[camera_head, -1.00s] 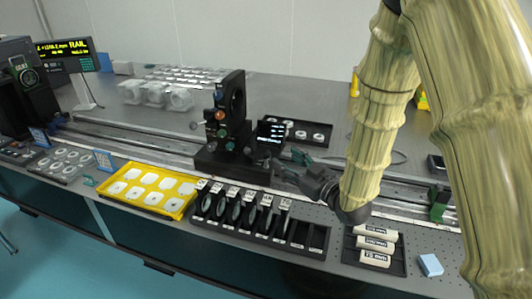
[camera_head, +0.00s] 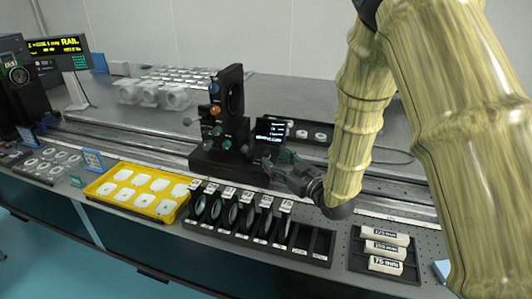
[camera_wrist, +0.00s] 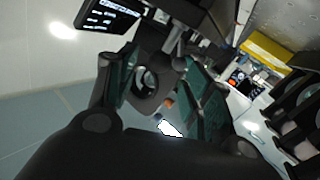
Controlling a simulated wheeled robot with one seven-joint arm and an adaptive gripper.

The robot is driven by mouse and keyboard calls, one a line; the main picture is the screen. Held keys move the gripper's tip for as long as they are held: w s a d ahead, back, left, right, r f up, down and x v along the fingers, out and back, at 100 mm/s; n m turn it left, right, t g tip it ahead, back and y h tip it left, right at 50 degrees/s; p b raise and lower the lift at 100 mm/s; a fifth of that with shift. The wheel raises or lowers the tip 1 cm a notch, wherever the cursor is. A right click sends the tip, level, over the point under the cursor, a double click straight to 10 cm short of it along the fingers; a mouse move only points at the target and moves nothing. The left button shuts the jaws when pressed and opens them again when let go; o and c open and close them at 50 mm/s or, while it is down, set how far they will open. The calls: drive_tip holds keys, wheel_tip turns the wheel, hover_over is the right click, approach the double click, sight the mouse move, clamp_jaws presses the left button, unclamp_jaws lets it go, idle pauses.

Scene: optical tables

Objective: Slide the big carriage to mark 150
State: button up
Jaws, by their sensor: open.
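The big carriage (camera_head: 232,168) is a black block on the rail (camera_head: 125,142), with an upright ring mount and coloured knobs. My gripper (camera_head: 274,163) is at its right side, low by a small dark label screen (camera_head: 270,129). In the wrist view my gripper (camera_wrist: 160,95) is open, its green-padded fingers apart. A dark ring-shaped part (camera_wrist: 148,98) and an orange knob show between or beyond the fingers. I cannot tell whether the fingers touch the carriage. The scale marks are too small to read.
A yellow tray (camera_head: 117,206) and a black lens rack (camera_head: 318,244) line the front of the rail. A tray of labelled tubes (camera_head: 386,247) is at the right. A display (camera_head: 58,47) reading RAIL stands at the left. Clear fixtures stand behind the rail.

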sight(269, 155)
drive_tip(key=shift+x, duration=3.1)
drive_tip(key=shift+s, duration=0.1)
clamp_jaws()
